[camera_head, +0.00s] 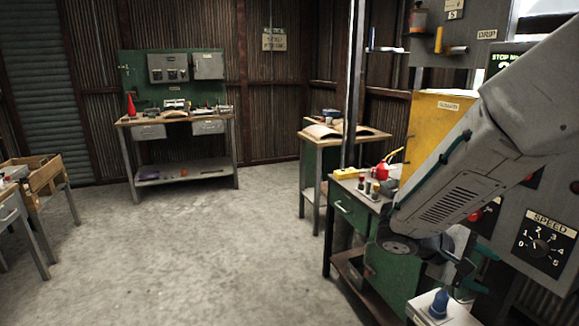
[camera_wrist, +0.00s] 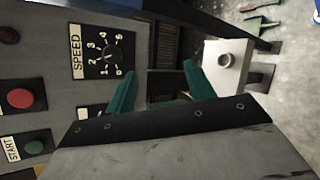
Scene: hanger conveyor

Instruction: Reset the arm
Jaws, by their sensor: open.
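My grey arm (camera_head: 490,150) reaches in from the right in the head view, in front of the grey control panel (camera_head: 545,205). My gripper (camera_wrist: 160,85) shows in the wrist view as two green fingers standing well apart, with nothing seen between them. The panel's SPEED dial (camera_wrist: 112,52) is to the left of the fingers in that view, and the dial (camera_head: 540,245) also shows in the head view.
A white box with a blue top (camera_head: 440,304) stands below my arm. A red button (camera_wrist: 20,98) and a green START button (camera_wrist: 34,147) are on the panel. A green bench (camera_head: 345,207) and a yellow box (camera_head: 430,125) are close by. The concrete floor (camera_head: 220,250) at left is clear.

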